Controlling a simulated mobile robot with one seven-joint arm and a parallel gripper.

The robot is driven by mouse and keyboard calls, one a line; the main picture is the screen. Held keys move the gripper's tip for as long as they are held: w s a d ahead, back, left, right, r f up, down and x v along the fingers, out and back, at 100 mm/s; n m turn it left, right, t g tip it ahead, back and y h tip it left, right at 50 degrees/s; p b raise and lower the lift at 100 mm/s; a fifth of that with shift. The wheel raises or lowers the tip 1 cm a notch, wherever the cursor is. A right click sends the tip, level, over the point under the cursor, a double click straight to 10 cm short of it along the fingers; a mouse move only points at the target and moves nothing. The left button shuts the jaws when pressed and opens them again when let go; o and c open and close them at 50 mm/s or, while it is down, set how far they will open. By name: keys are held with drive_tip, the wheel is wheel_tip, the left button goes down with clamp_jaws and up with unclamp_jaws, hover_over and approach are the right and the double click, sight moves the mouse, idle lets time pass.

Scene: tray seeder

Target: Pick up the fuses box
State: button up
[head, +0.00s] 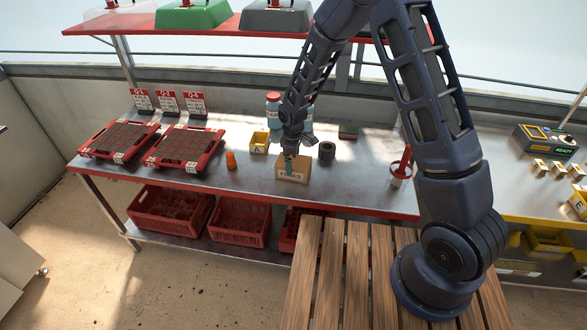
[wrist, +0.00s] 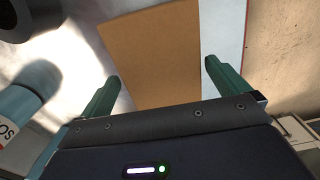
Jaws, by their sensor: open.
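The fuses box (head: 291,173) is a small tan box with dark lettering on its front, standing on the grey metal bench near its front edge. In the wrist view its plain tan surface (wrist: 152,55) fills the middle. My gripper (head: 290,160) is pointed down at the top of the box in the head view. In the wrist view its two green fingers (wrist: 160,76) are apart, one toward each side of the box. I cannot tell whether either finger touches it.
On the bench (head: 235,185), an orange bottle (head: 231,160) and yellow bin (head: 259,143) stand left of the box. Red seed trays (head: 185,149) lie further left. Red crates (head: 240,222) sit below.

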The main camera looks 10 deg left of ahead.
wheel_tip(320, 180, down, 4)
drive_tip(key=shift+s+d+f, duration=0.1)
drive_tip(key=shift+d+f, duration=0.05)
drive_tip(key=shift+f, duration=0.1)
drive_tip(key=c, duration=1.1)
drive_tip(key=shift+o, duration=0.2)
drive_tip(key=shift+r, duration=0.1)
